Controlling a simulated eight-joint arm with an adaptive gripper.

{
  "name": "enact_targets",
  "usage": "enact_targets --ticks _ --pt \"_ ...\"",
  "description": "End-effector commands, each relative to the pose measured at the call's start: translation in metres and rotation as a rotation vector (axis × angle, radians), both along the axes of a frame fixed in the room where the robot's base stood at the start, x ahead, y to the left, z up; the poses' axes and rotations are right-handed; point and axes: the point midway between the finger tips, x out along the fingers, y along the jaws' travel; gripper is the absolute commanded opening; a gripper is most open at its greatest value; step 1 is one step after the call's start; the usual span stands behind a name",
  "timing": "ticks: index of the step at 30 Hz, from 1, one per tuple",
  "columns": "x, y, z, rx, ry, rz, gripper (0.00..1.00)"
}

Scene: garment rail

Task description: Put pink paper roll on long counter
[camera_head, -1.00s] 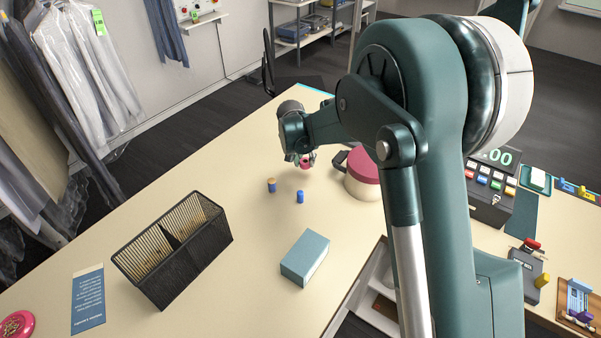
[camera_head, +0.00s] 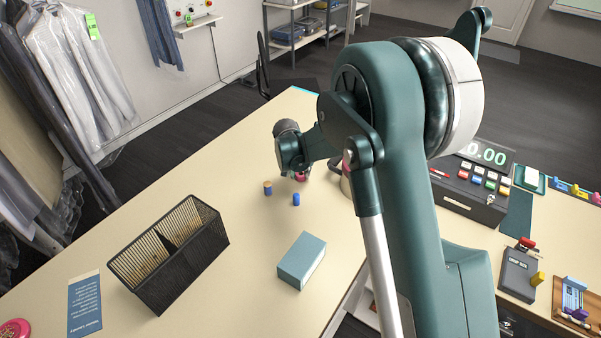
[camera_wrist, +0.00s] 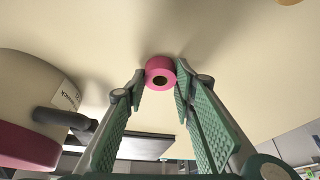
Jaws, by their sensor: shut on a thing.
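The pink paper roll (camera_wrist: 159,66) is between the fingertips of my gripper (camera_wrist: 160,88) in the wrist view, with its dark core hole facing the camera. My gripper is shut on it. In the head view, only a bit of the roll (camera_head: 302,177) shows below my gripper. The gripper is over the far part of the long beige counter (camera_head: 215,158). I cannot tell whether the roll touches the counter top.
A cream and pink pot-like container (camera_wrist: 30,92) with a dark handle stands close beside my gripper. Two small spools (camera_head: 296,199), a blue box (camera_head: 302,260) and a black wire basket (camera_head: 172,250) are nearer. Counter left of the gripper is clear.

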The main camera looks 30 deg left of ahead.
Motion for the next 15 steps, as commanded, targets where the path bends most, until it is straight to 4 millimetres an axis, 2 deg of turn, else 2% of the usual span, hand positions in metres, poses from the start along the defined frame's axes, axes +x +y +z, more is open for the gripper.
enact_targets --ticks 14,15 --pt "0.0000 0.0000 -0.0053 0.000 0.000 0.000 0.17" --pt "0.0000 0.0000 -0.0043 0.000 0.000 0.000 0.32"
